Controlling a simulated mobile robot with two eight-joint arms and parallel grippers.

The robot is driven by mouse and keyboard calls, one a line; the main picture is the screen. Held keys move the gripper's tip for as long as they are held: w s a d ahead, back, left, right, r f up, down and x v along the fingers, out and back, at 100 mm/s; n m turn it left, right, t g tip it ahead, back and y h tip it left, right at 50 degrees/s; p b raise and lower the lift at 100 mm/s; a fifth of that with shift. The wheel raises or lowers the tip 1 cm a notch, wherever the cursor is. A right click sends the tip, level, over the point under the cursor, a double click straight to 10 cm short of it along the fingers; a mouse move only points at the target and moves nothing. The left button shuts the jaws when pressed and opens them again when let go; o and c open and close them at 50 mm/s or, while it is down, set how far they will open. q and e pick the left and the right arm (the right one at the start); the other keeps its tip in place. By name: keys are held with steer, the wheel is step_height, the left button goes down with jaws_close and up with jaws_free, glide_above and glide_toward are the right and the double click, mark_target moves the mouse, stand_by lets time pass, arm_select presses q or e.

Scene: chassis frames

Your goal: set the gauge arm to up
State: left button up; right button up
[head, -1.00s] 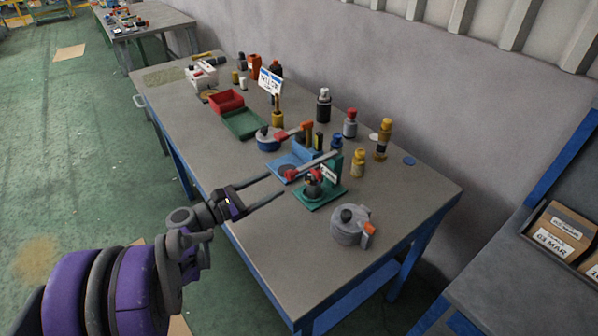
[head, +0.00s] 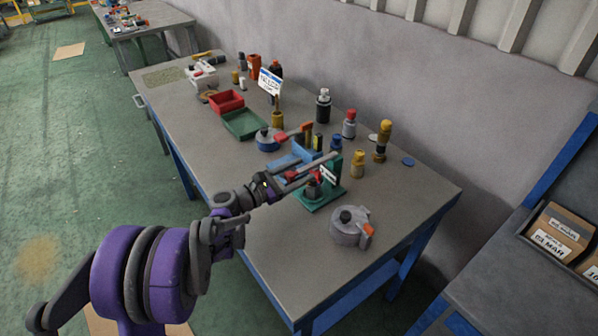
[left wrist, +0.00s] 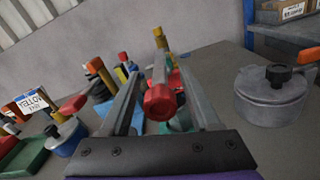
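The gauge stand has a green base (head: 322,199) and a dark green post near the front right of the bench. Its grey arm (head: 318,162) slopes down from the post toward my left gripper. In the left wrist view the arm's red end knob (left wrist: 159,101) sits between the fingers, with gaps visible on both sides. My left gripper (head: 298,181) is open, with its fingers reaching in beside the arm's end; in the left wrist view both fingers (left wrist: 160,80) are spread. In the head view the fingers partly overlap the arm's end. My right gripper is not in view.
A grey round pot (head: 350,229) with an orange handle stands to the front right. A blue fixture (head: 284,163) sits just behind the stand. A yellow bottle (head: 358,166) and other bottles stand toward the wall.

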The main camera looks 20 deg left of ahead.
arm_select(q)
jaws_close()
stand_by(1.2)
